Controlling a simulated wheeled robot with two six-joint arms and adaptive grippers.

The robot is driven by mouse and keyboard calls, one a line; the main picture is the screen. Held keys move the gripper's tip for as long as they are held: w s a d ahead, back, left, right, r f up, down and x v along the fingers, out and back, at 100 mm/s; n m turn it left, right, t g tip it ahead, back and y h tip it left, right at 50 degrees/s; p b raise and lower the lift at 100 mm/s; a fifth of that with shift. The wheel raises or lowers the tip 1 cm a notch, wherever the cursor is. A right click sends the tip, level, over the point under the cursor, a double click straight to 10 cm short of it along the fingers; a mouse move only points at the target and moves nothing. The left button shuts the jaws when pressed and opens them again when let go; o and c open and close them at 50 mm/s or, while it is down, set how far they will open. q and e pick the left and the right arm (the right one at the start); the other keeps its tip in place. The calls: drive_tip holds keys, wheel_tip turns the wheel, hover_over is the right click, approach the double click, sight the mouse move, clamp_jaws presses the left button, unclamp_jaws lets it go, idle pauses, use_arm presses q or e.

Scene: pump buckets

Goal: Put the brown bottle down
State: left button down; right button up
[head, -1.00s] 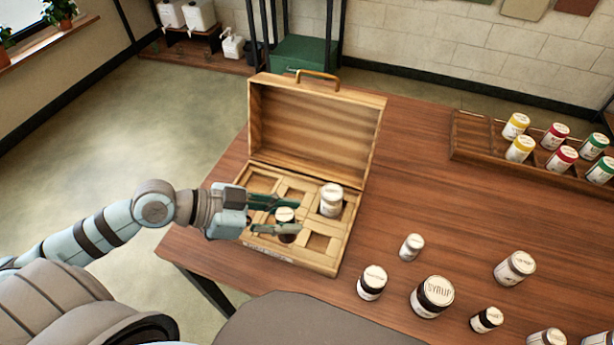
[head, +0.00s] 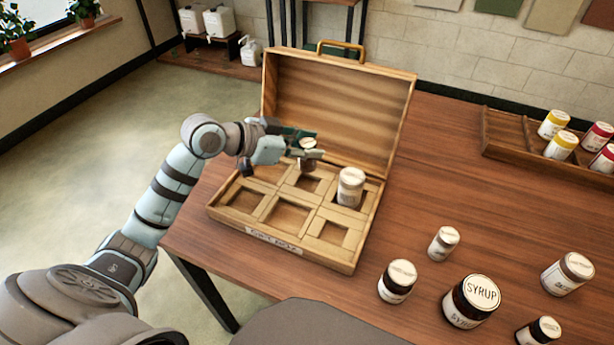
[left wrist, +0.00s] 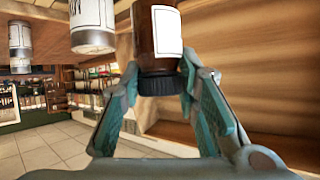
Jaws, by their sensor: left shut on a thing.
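My left gripper (head: 311,153) is shut on the small brown bottle (head: 307,164), which has a pale top and a white label. The bottle is upright above the back middle compartment of the open wooden case (head: 268,243), close to the lid. In the left wrist view, the brown bottle (left wrist: 158,38) shows upside down, with its dark cap between the fingers (left wrist: 160,88). A white bottle (head: 350,188) stands in the back right compartment. The other compartments in view look empty. My right gripper is not in view.
The raised lid (head: 335,110) stands right behind the gripper. Several loose bottles, among them a dark syrup jar (head: 471,302) and a small white one (head: 443,243), stand on the table right of the case. A rack (head: 510,140) with coloured-label jars is at the far right.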

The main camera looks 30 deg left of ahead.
sight(300, 167)
use_arm(q)
wheel_tip(300, 167, down, 6)
drive_tip(key=shift+f+b, duration=0.1)
drive_tip(key=shift+b, duration=0.6)
drive_tip(key=shift+f, duration=0.1)
drive_tip(key=c, duration=1.2)
unclamp_jaws()
